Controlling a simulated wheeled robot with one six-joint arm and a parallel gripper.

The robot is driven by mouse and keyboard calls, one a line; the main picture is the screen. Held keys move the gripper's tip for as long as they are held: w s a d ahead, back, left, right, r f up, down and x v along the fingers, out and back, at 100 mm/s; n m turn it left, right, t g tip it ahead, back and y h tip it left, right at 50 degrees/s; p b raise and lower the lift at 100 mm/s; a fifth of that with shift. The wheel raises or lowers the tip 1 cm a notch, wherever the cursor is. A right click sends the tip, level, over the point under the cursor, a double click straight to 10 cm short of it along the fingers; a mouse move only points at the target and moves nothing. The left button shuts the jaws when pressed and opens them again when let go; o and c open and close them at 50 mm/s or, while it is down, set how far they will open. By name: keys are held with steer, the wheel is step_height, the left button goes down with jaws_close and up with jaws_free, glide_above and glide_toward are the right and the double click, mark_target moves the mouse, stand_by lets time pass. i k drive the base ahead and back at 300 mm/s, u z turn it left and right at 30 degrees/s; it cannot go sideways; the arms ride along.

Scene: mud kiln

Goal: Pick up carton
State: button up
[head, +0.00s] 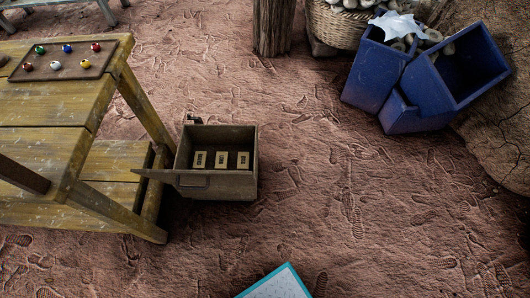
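A metal box (217,189) with its lid open stands on the ground beside the wooden table. Three small tan packets stand or lie in a row in it: left (199,160), middle (221,159) and right (243,160). Each has a dark mark on its face. They look like small cartons, but I cannot tell for sure. No other clear carton is in view. My gripper is not in view.
A yellowed wooden table (45,112) at left bears a brown board (64,68) with several coloured balls. Blue bins (373,76) and a wicker basket (337,29) stand at upper right, near a wooden post (273,25). A teal-edged white panel (276,284) shows at bottom. The middle ground is clear.

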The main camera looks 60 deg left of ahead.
mark_target(243, 158)
steer(key=u, duration=0.15)
steer(key=i, duration=0.8)
steer(key=u, duration=1)
steer(key=i, duration=0.6)
steer(key=u, duration=1)
steer(key=i, duration=0.35)
steer(key=u, duration=0.4)
